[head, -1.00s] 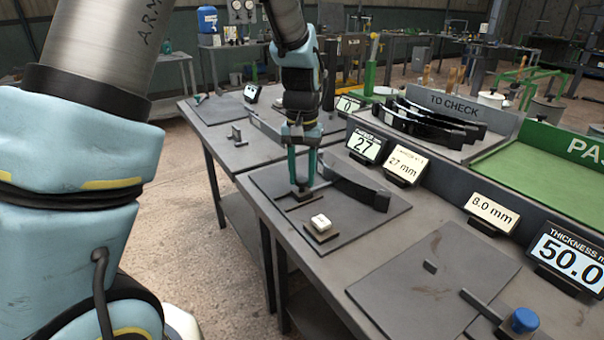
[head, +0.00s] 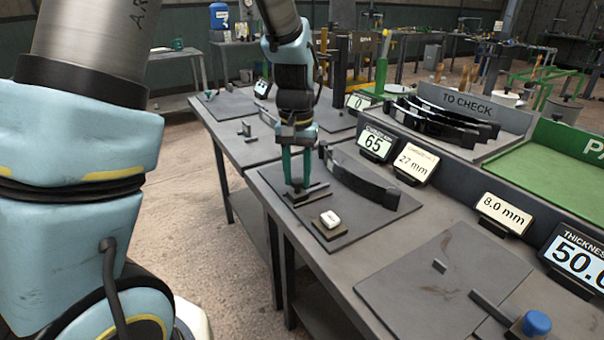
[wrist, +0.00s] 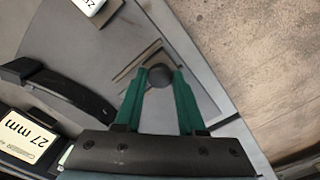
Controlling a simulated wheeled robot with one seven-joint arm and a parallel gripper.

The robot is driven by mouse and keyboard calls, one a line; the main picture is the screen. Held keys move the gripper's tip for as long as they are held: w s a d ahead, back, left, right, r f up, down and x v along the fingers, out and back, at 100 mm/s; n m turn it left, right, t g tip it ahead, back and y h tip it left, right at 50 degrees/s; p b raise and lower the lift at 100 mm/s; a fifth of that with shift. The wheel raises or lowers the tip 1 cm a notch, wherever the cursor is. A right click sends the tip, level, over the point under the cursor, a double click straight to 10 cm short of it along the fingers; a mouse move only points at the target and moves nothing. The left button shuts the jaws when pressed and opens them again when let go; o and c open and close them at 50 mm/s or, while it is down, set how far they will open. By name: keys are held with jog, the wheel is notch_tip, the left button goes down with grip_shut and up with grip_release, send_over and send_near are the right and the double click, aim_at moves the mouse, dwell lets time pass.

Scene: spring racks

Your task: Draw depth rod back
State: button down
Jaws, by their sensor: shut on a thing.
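The depth rod is a dark slim bar with a round dark knob (wrist: 160,75) at its end, lying low over a grey gauge plate (head: 385,222). My gripper (head: 297,188) points down over the near left part of that plate. In the wrist view its green fingers (wrist: 161,78) are shut on the knob, one on each side. A curved black leaf spring (head: 360,178) lies on the plate to the right, apart from my gripper. The gauge display (head: 375,144) behind it reads 65, beside a card (head: 415,162) reading 27 mm.
A small white block (head: 330,219) on a dark base sits in front of my gripper. The "TO CHECK" tray (head: 470,106) behind holds several curved springs. A green tray (head: 545,165) is at right. A second plate (head: 440,265) and a blue knob (head: 536,323) are at front right.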

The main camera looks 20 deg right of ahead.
jog(key=c, duration=0.5)
grip_release()
jog(key=shift+a, duration=0.2)
notch_tip(320, 180, up, 11)
jog(key=b, duration=0.1)
jog(key=shift+f, duration=0.15)
jog(key=s+a+f+n, duration=0.1)
jog(key=a+f, duration=0.3)
jog(key=a, duration=0.9)
jog(key=s+a+f+n+t, duration=0.1)
jog(key=a+f+n, duration=0.3)
jog(key=a, duration=0.9)
jog(key=shift+s+f+n+t, duration=0.3)
jog(key=shift+s+f, duration=0.35)
